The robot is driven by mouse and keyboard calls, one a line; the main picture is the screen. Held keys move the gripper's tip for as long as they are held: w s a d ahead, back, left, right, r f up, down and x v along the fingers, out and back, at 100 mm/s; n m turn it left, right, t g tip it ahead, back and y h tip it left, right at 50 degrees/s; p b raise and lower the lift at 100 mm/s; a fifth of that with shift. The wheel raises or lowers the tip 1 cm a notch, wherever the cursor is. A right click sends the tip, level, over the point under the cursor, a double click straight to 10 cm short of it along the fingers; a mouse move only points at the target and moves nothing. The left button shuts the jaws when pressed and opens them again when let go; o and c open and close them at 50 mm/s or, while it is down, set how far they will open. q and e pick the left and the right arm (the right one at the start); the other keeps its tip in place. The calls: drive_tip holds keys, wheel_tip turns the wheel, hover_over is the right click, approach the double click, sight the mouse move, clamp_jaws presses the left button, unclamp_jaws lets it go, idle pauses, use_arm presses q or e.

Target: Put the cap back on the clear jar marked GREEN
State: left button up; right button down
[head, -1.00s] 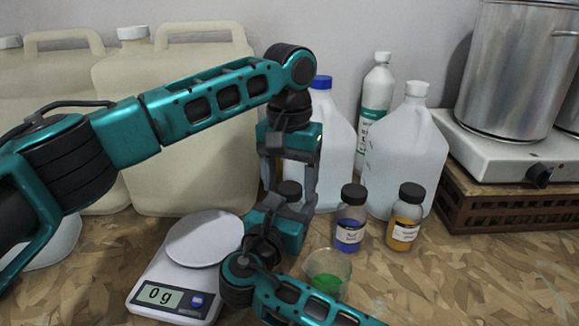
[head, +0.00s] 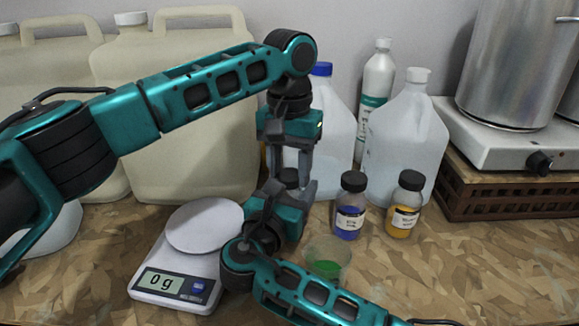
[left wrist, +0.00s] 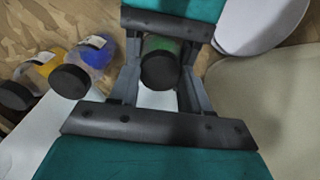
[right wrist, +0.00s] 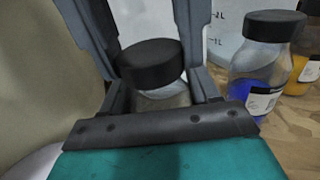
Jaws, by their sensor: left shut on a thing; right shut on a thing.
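The black cap (right wrist: 150,62) is between my left gripper's fingers and sits at the mouth of the clear jar (right wrist: 165,95). I cannot tell whether it is fully seated. The cap also shows in the left wrist view (left wrist: 159,70) and the head view (head: 289,176). My left gripper (head: 292,172) comes down from above and is shut on the cap. My right gripper (head: 303,192) reaches in from the front, lower down, and is shut on the jar. The fingers hide much of the jar, and its GREEN label is not visible.
A clear cup (head: 328,262) with green contents stands close to my right gripper. A blue jar (head: 349,218) and a yellow jar (head: 404,212), both black-capped, stand to the right. A scale (head: 172,290) reading 0 g is at left. Large jugs (head: 405,140) stand behind. The front right bench is clear.

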use_arm(q)
drive_tip(key=o, duration=1.2)
drive_tip(key=shift+o, duration=0.2)
drive_tip(key=shift+r, duration=0.1)
wheel_tip(320, 180, up, 12)
use_arm(e)
drive_tip(key=shift+c, duration=0.9)
unclamp_jaws()
